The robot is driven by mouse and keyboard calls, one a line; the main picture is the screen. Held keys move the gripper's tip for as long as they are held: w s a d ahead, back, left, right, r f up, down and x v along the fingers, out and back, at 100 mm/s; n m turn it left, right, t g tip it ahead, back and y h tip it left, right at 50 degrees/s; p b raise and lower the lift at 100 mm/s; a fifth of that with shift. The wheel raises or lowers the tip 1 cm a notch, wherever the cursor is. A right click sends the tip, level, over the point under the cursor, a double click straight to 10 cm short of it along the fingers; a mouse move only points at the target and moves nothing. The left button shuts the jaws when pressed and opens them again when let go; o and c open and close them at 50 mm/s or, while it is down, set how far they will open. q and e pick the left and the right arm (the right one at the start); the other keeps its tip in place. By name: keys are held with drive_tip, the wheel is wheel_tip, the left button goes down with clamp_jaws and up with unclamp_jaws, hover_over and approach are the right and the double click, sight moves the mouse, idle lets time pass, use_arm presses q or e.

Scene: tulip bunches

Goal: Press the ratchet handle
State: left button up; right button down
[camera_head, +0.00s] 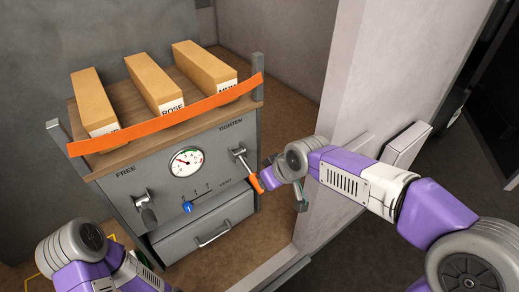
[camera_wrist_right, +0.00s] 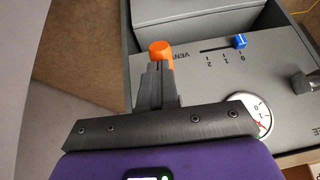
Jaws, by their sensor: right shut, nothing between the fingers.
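The ratchet handle is a metal lever with an orange grip (camera_head: 256,184) on the right of the grey cabinet's front, below the word TIGHTEN. It slants down to the right. In the right wrist view its orange end (camera_wrist_right: 160,48) shows just past my fingertips. My right gripper (camera_wrist_right: 157,75) is shut and empty, with its fingers lined up with the orange end. I cannot tell whether they touch it. In the head view its fingers are hard to make out beside the grip. My left arm is at the lower left; its fingers are not visible.
The cabinet front (camera_head: 215,150) also has a round gauge (camera_head: 186,162), a blue vent slider (camera_head: 187,207), a second lever (camera_head: 147,210) below FREE and a drawer (camera_head: 205,230). Several cardboard boxes (camera_head: 155,80) lie on top behind an orange strap (camera_head: 170,117). A pale wall (camera_head: 340,100) stands right.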

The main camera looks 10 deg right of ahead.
drive_tip(key=shift+f, duration=0.1)
idle(0.5)
use_arm(q)
wheel_tip(320, 180, up, 3)
drive_tip(key=p, duration=0.3)
drive_tip(key=shift+s+d+r, duration=0.1)
drive_tip(key=shift+d, duration=0.05)
drive_tip(key=shift+r+p, duration=0.55)
drive_tip(key=shift+p, duration=0.15)
use_arm(e)
drive_tip(key=s+d+f+v, duration=0.1)
drive_tip(key=s+v, duration=0.1)
drive_tip(key=v, duration=1.1)
drive_tip(key=shift+d, duration=0.4)
drive_tip(key=shift+s+f, duration=0.1)
